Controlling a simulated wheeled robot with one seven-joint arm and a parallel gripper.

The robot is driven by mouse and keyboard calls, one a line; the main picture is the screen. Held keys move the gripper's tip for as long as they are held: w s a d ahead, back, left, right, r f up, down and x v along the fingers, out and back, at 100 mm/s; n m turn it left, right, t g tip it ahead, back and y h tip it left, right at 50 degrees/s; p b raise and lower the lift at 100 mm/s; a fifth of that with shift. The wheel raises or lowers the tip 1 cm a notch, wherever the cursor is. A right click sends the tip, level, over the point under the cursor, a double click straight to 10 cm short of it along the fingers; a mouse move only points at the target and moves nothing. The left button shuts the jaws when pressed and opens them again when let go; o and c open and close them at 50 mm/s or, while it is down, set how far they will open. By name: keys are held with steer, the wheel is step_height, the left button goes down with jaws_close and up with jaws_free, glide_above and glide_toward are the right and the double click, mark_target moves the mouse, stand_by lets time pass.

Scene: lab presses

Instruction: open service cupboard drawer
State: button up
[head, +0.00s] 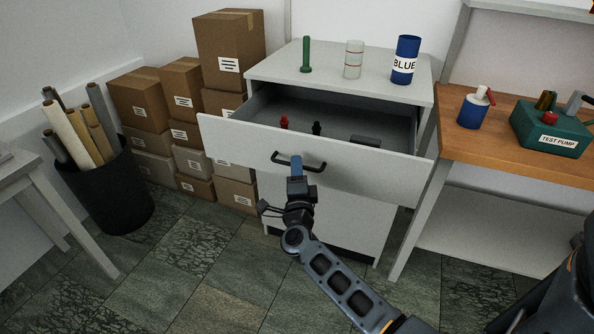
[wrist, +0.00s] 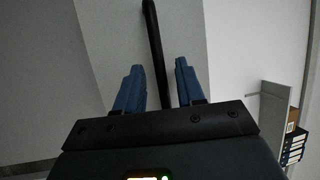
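The white service cupboard (head: 262,76) stands in the middle of the head view. Its top drawer (head: 230,138) is pulled out well forward, with its inside showing. The drawer's black bar handle (head: 316,167) is on the front panel. My gripper (head: 296,166) is at the handle, with its blue fingers near the bar's middle. In the wrist view the handle (wrist: 152,35) passes between the two fingers of my gripper (wrist: 158,68). The fingers are apart, with a gap showing on both sides of the bar.
Inside the drawer are a red item (head: 284,122), a black item (head: 317,128) and a grey block (head: 365,141). A green item (head: 306,56), a clear cylinder (head: 353,60) and a blue bottle (head: 405,60) stand on the cupboard. Stacked boxes (head: 137,101) are left, a workbench (head: 500,150) right.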

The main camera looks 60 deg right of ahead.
steer(key=v, duration=0.7)
steer(key=shift+s+a+b, duration=0.2)
steer(key=shift+a+b, duration=0.1)
steer(key=shift+b, duration=0.1)
stand_by(0.4)
steer(key=s+a+r+n+t+y, duration=0.2)
steer(key=s+a+n+y, duration=0.4)
steer(key=a+n, duration=0.3)
steer(key=s+a+r+n+t+y, duration=0.2)
steer(key=s+a+r+n+y, duration=0.3)
steer(key=s+a+n, duration=0.4)
steer(key=s+a+r+n+t+y, duration=0.1)
steer(key=s+a+r+n+y, duration=0.2)
steer(key=s+a+n+y, duration=0.3)
steer(key=s+a+n, duration=0.2)
steer(key=a+n, duration=0.2)
steer(key=n, duration=0.1)
steer(key=shift+a+r+n+t+y, duration=0.25)
steer(key=shift+n+t+y, duration=0.15)
steer(key=shift+d, duration=0.15)
